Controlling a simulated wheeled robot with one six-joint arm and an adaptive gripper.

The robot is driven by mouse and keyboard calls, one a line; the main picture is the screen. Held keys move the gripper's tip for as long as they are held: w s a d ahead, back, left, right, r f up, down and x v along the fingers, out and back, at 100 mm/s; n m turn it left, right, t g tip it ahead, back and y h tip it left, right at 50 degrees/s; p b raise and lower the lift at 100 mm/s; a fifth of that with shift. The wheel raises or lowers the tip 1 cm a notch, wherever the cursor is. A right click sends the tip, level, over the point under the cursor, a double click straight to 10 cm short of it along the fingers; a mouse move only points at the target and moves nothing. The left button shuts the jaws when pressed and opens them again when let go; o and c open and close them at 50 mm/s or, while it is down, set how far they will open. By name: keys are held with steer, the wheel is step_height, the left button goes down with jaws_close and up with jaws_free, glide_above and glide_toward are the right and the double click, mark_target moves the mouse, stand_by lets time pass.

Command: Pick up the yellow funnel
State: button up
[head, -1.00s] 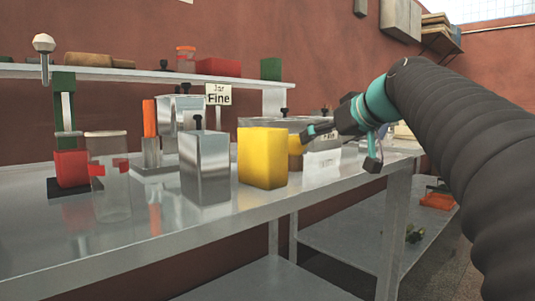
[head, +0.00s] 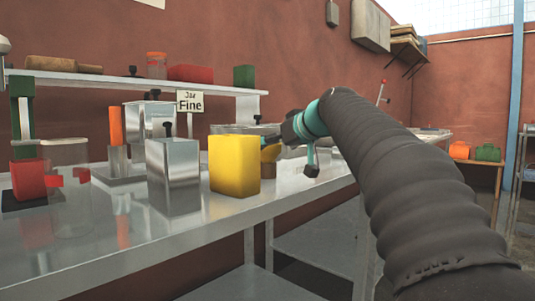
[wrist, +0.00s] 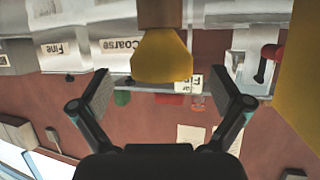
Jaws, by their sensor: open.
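The yellow funnel (wrist: 161,57) shows in the wrist view, its wide part between and just beyond the open fingers of my gripper (wrist: 163,90). Neither finger touches it in that view. A brown piece (wrist: 160,14) adjoins the funnel's far end. In the head view, the funnel (head: 271,153) is partly hidden behind a yellow box, with my gripper (head: 283,142) right beside it. The fingertips are hard to make out there.
The yellow box (head: 234,165) stands close to the funnel and fills the wrist view's right edge. A metal canister (head: 173,172), a "Fine" sign (head: 189,101) and a clear jar (head: 68,190) are to the left. The bench's front strip (head: 150,240) is clear.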

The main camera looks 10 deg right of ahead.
steer(key=x, duration=0.4)
steer(key=shift+w+a+f, duration=0.1)
steer(key=shift+w+a, duration=0.1)
steer(key=shift+w, duration=0.1)
steer(key=c, duration=1.2)
